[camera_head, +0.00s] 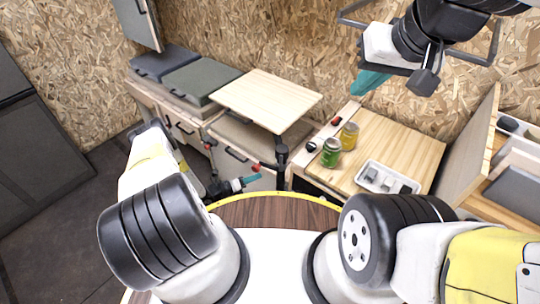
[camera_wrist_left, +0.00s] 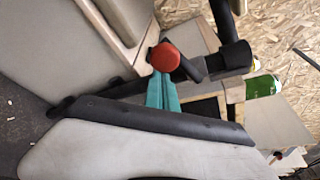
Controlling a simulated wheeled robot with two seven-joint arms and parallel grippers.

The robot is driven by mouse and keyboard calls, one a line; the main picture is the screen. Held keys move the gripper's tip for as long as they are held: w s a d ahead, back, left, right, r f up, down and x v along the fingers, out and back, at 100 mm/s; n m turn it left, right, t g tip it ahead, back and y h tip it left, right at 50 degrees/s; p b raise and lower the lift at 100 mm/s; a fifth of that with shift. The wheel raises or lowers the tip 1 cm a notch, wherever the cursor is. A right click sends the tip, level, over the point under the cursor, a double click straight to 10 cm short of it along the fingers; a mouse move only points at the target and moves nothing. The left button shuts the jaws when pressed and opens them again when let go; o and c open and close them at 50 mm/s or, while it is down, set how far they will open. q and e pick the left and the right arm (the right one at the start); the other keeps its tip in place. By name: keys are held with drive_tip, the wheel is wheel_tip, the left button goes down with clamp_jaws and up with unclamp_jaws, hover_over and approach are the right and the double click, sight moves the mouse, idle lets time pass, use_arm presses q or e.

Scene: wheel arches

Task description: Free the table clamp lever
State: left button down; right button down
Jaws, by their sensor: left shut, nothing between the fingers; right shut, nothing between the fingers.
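The table clamp lever has a round red knob (camera_head: 257,167) at its end. A black arm leads from it to the black clamp on the post (camera_head: 282,157) beneath the light wooden tabletop (camera_head: 265,98). The left wrist view shows the red knob (camera_wrist_left: 165,57) and the black clamp joint (camera_wrist_left: 235,56) close up. My left gripper (camera_head: 252,179) is shut and empty, its teal fingertips just below the knob. In the left wrist view the fingers (camera_wrist_left: 162,92) end at the knob; I cannot tell if they touch. My right gripper (camera_head: 368,82) is shut and empty, raised at the upper right.
A wooden counter (camera_head: 400,145) at the right carries a green jar (camera_head: 331,152), a yellow-lidded jar (camera_head: 349,136) and a white tray (camera_head: 388,180). Grey cushions (camera_head: 200,80) lie on the cabinet at the left. A chipboard wall stands behind. Dark floor is free at the left.

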use_arm(q)
drive_tip(key=shift+w+a+r+m+y, duration=0.15)
drive_tip(key=shift+a+r+m+y, duration=0.1)
drive_tip(key=shift+r+m, duration=0.2)
drive_tip(key=shift+w+a+r+m+y, duration=0.1)
drive_tip(key=shift+a+r+m+y, duration=0.2)
drive_tip(key=shift+m, duration=0.25)
drive_tip(key=shift+w+r, duration=0.1)
drive_tip(key=shift+r, duration=0.3)
drive_tip(key=shift+r, duration=0.1)
